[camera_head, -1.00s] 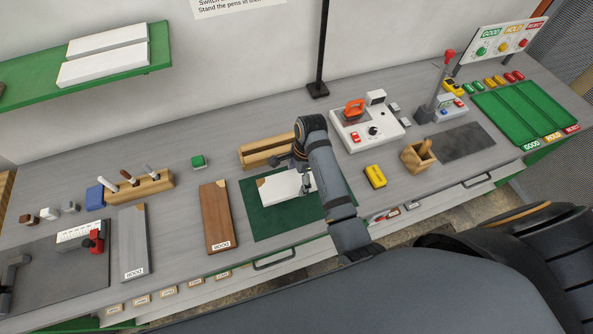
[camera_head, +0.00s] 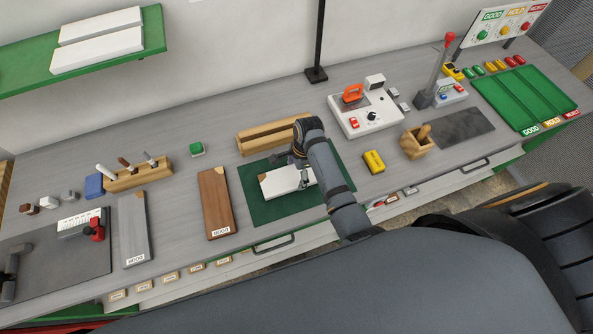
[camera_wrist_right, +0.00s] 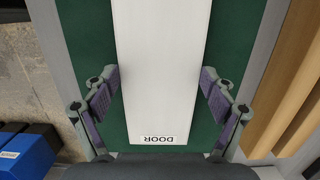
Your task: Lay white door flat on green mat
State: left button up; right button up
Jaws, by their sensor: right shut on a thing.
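The white door (camera_head: 276,184) is a flat white board with a tan corner and a "DOOR" label that shows in the right wrist view (camera_wrist_right: 157,70). It is level over the green mat (camera_head: 262,212), lying on it or just above it; I cannot tell which. My right gripper (camera_head: 303,180) is shut on the door, with one finger pad at each long edge in the right wrist view (camera_wrist_right: 160,93). My right gripper and forearm hide the door's right end in the head view.
A brown wood board (camera_head: 216,202) and a grey board (camera_head: 133,230) lie left of the mat. A wooden trough (camera_head: 262,137) stands behind it. A yellow block (camera_head: 374,161) and a wooden holder (camera_head: 416,142) are to the right. A green shelf (camera_head: 30,80) holds white boards.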

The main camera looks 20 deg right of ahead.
jog(key=shift+f, duration=0.3)
jog(key=o, duration=1.2)
jog(key=r, duration=0.4)
jog(key=d+r, duration=0.1)
jog(key=r, duration=0.6)
jog(key=shift+d+r, duration=0.4)
